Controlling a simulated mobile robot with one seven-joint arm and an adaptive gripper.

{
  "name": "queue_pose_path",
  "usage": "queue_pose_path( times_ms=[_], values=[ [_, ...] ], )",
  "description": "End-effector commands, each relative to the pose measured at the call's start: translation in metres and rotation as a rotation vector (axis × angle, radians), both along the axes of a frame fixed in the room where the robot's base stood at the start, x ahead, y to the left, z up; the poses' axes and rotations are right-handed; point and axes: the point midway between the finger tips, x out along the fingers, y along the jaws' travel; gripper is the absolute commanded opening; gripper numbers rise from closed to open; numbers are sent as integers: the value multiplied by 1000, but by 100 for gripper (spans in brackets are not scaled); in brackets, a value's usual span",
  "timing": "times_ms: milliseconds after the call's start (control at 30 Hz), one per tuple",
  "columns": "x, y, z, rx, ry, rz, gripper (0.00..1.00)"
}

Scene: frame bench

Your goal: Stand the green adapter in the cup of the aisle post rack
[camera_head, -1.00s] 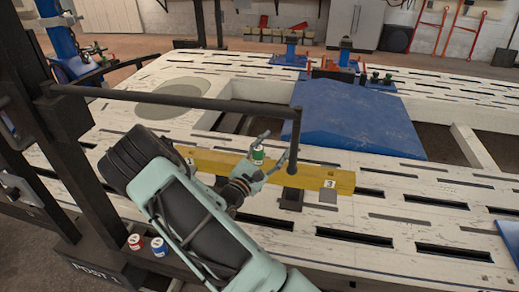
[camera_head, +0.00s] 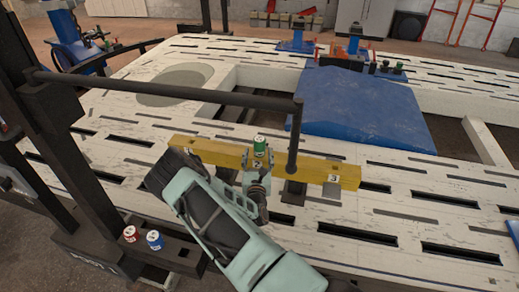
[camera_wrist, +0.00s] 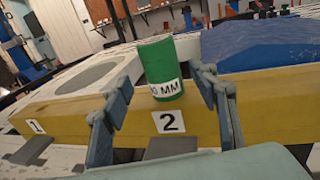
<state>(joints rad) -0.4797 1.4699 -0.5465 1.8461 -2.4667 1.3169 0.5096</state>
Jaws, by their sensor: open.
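The green adapter (camera_head: 260,151), a short cylinder with a white label, stands upright on the yellow beam (camera_head: 325,172) by the mark 2. In the wrist view the adapter (camera_wrist: 160,65) is between the two grey fingers of my gripper (camera_wrist: 164,100), with visible gaps on both sides. My gripper (camera_head: 257,168) is open and empty, at the near side of the beam. The dark rack (camera_head: 185,258) at the post's foot, lower left, holds a red adapter (camera_head: 130,234) and a blue adapter (camera_head: 155,240).
A dark horizontal bar (camera_head: 170,91) runs from the post (camera_head: 55,130) to an upright (camera_head: 296,135) close right of my gripper. The slotted white bench (camera_head: 400,215) lies beneath. A blue cover (camera_head: 350,115) is behind the beam.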

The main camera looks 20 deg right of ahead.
Motion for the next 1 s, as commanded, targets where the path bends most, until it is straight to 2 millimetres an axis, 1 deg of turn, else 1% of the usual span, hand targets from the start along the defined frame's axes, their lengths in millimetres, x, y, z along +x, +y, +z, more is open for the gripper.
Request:
queue_pose_path(
  times_ms=[167, 300, 400, 600, 1000],
  values=[
    [24, -13, -8, -1, -3, -1, 54],
    [39, -19, -6, -1, -3, -1, 54],
    [43, -20, -5, 0, -1, -1, 54],
    [43, -20, -5, 0, -1, -1, 53],
    [43, -20, -5, 0, -1, -1, 9]
  ],
)
